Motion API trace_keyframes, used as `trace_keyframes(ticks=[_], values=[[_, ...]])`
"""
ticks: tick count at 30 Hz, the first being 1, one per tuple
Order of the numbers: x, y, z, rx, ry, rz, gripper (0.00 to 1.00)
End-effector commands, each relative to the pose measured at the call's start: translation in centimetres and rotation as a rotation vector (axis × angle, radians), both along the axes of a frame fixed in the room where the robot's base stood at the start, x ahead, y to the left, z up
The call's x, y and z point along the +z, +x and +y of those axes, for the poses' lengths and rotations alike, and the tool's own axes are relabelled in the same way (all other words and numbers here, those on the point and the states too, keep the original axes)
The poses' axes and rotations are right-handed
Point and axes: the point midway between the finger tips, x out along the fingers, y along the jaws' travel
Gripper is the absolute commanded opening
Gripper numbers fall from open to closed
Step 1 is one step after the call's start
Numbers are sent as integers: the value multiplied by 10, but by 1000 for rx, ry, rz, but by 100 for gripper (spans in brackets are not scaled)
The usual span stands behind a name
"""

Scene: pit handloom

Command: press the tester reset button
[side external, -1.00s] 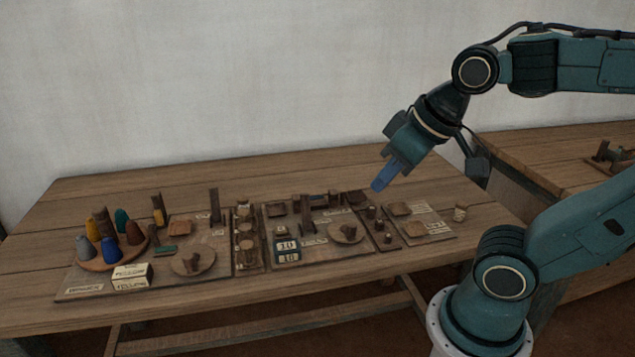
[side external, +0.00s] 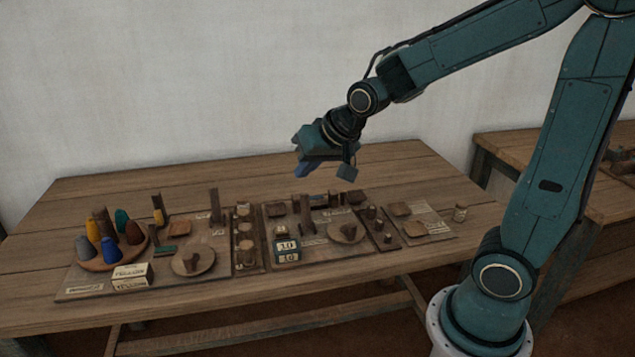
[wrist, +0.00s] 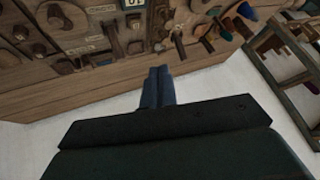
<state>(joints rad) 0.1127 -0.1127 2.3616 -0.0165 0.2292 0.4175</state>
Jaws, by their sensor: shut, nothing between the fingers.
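A small dark box with pale number panels (side external: 287,248) stands near the front middle of the boards on the table; it may be the tester. A numbered panel also shows at the top edge of the wrist view (wrist: 133,4). I cannot make out a reset button on it; it is too small to tell. My gripper (side external: 302,169) is above the back middle of the table, well clear of everything below. Its blue fingers (wrist: 158,86) are shut together and empty in the wrist view.
Several coloured cones stand on a round tray (side external: 92,265) at the left. Upright wooden posts (side external: 214,206) rise from the boards. A round wooden plate (side external: 345,234) lies right of the numbered box. The table's back strip is clear.

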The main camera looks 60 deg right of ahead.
Motion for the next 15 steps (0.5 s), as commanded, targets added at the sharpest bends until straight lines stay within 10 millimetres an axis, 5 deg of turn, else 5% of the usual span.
trace_keyframes(ticks=[15], values=[[-62, 72, -31, -206, 127, -91, 0]])
